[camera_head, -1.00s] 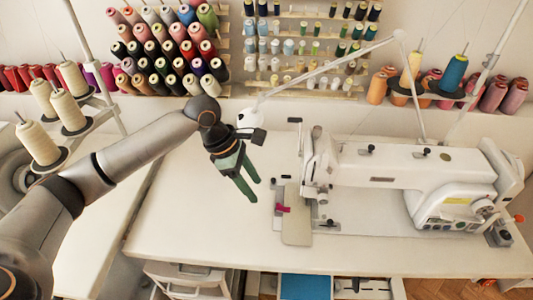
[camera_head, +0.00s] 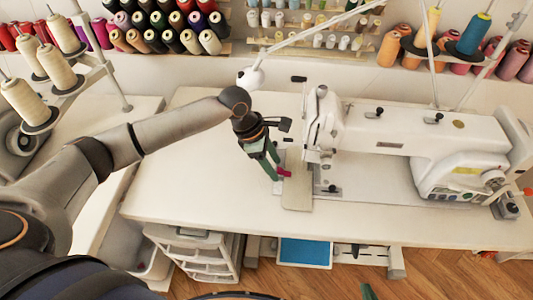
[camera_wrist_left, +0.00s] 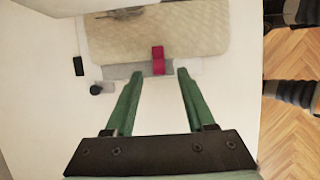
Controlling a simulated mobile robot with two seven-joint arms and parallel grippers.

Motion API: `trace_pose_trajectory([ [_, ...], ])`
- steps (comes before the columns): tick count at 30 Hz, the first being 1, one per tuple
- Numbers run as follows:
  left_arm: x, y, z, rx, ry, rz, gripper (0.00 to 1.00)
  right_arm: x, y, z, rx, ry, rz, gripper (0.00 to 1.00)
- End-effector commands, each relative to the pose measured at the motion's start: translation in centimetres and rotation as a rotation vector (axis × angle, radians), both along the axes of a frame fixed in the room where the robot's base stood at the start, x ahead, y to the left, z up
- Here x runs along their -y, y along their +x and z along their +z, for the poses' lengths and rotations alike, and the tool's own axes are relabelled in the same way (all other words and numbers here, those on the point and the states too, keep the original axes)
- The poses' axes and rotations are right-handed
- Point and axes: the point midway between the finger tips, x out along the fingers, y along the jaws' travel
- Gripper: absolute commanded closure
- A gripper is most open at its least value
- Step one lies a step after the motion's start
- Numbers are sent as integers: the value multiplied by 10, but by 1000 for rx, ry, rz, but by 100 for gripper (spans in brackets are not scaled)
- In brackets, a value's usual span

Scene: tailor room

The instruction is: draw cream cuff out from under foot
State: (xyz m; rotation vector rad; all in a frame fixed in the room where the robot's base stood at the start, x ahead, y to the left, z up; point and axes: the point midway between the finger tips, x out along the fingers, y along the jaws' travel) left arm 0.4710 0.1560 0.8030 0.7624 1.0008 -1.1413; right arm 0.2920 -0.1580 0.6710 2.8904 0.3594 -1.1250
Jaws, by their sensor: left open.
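The cream cuff (camera_head: 297,193) seems to be the flat, rounded cream piece lying at the left end of the white sewing machine (camera_head: 400,140), by its foot. In the left wrist view the cream piece (camera_wrist_left: 190,30) looks quilted, with a red tab (camera_wrist_left: 158,60) at its near edge. The red tab also shows in the head view (camera_head: 285,174). My left gripper (camera_head: 275,176) is open and empty, its green fingers pointing at the tab; in the left wrist view the fingertips (camera_wrist_left: 160,73) flank the tab without gripping it.
The white table (camera_head: 200,190) is clear left of the machine. A white drawer unit (camera_head: 200,255) and a blue panel (camera_head: 305,252) are below its front edge. Cream thread cones (camera_head: 60,75) stand at the left, and thread racks line the back wall.

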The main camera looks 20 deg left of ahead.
Motion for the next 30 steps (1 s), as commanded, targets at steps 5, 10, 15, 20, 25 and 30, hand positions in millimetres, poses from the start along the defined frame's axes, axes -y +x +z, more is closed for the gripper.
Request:
trace_pose_trajectory([
  [5,4,1,-10,1,0,-1,45,-3,2,-1,1,3,7,100],
  [10,5,2,-11,2,1,0,45,-3,3,-1,1,1,7,100],
  [15,5,2,-11,2,1,0,51,-3,3,-1,0,1,7,100],
  [20,5,2,-11,2,1,0,69,-2,3,-1,1,-1,5,100],
  [25,4,2,-11,2,1,0,88,0,2,-2,1,-1,3,100],
  [30,4,2,-11,2,1,0,100,0,-1,-3,-6,-2,2,100],
])
